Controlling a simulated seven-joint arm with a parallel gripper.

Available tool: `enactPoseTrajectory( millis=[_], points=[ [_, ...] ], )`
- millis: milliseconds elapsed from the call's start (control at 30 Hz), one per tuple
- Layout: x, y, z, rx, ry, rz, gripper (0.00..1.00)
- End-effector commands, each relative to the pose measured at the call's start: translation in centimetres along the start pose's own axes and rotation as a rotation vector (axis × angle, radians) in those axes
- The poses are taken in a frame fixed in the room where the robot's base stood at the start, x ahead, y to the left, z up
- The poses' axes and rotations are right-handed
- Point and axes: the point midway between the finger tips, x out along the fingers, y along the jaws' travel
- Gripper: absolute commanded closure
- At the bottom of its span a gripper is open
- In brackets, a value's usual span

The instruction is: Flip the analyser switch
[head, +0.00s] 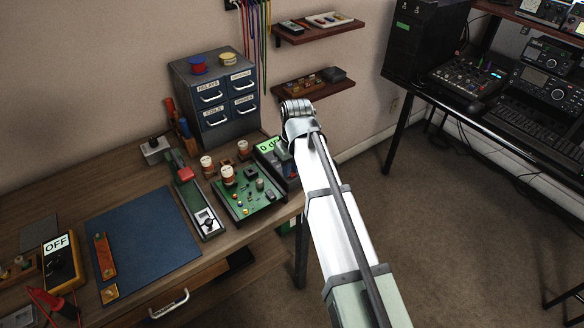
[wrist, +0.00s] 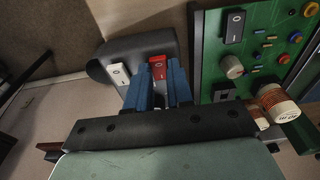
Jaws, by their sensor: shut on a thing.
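In the wrist view my gripper (wrist: 159,84) has its two blue fingers at a red rocker switch (wrist: 158,66), one on each side, and is shut on it. The red switch sits on a dark rounded box (wrist: 138,48). A white rocker switch (wrist: 119,74) is on the same box, to the left of my fingers. In the head view my arm covers my gripper and the switches. A box with a lit green display (head: 268,145) shows beside my arm, its reading partly cut off. I cannot tell which switch is labelled for the analyser.
A green circuit board (head: 247,194) with knobs and copper coils (head: 228,175) is close to the left of my arm; it also shows in the wrist view (wrist: 255,60). A drawer cabinet (head: 214,100) stands behind. The blue mat (head: 147,240) is mostly clear.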

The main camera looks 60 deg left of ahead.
Motion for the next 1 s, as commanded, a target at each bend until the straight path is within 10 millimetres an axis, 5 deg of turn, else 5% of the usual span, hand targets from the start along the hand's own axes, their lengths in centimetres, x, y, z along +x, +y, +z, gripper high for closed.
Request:
enactPoseTrajectory(
  millis=[367,400,633,1000],
  points=[
    [-0.01,0.02,-0.04,0.000,-0.024,0.001,1.00],
    [-0.01,0.01,-0.03,0.000,-0.024,0.001,0.76],
    [-0.01,0.00,-0.05,0.000,-0.023,0.001,0.54],
    [-0.58,0.01,-0.09,0.001,-0.022,0.001,0.53]
  ],
)
